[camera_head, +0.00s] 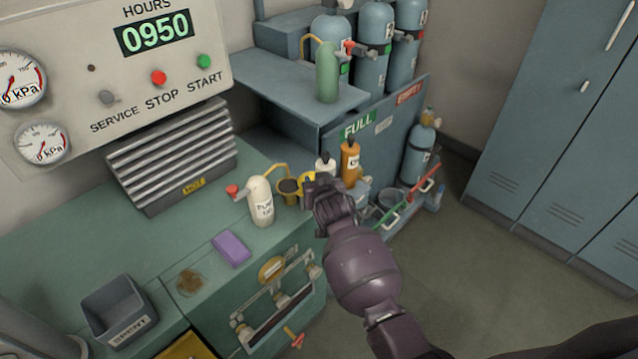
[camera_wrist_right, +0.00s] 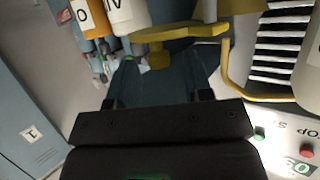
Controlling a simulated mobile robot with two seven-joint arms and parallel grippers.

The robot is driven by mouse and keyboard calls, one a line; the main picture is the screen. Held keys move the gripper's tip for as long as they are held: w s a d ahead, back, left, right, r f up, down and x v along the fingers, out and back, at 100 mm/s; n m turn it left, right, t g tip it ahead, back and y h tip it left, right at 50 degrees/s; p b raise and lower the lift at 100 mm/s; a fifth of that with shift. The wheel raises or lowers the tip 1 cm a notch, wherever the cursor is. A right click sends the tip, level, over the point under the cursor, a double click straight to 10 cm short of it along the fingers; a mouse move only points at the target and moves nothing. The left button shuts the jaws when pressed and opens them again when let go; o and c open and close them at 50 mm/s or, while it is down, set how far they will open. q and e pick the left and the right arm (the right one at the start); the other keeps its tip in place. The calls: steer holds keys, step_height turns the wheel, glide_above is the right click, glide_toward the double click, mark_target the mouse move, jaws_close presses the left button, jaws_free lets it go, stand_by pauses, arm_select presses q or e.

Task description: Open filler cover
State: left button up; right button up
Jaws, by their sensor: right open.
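The filler is a small cup with a dark brown opening (camera_head: 288,191) on the green bench, right of a white bottle. A yellow round cover (camera_head: 307,182) stands beside it, partly hidden by my right gripper (camera_head: 322,187). In the right wrist view the yellow cover (camera_wrist_right: 185,32) shows edge-on with a small tab (camera_wrist_right: 159,60), just beyond my right gripper (camera_wrist_right: 162,85). The right jaws are open, with nothing clearly held between them. I cannot tell whether a finger touches the tab. My left gripper is out of view.
A white bottle (camera_head: 262,203) with a red cap stands left of the filler. Another white bottle (camera_head: 325,167) and an orange bottle (camera_head: 349,165) stand close behind the gripper. A purple block (camera_head: 231,248) and grey bin (camera_head: 118,312) are on the left. Floor (camera_head: 480,275) at right is clear.

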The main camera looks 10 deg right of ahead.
steer(key=shift+s, duration=0.1)
steer(key=p+v, duration=0.1)
steer(key=v, duration=0.9)
steer(key=shift+s, duration=0.3)
steer(key=shift+w+r, duration=0.1)
steer(key=shift+r, duration=0.1)
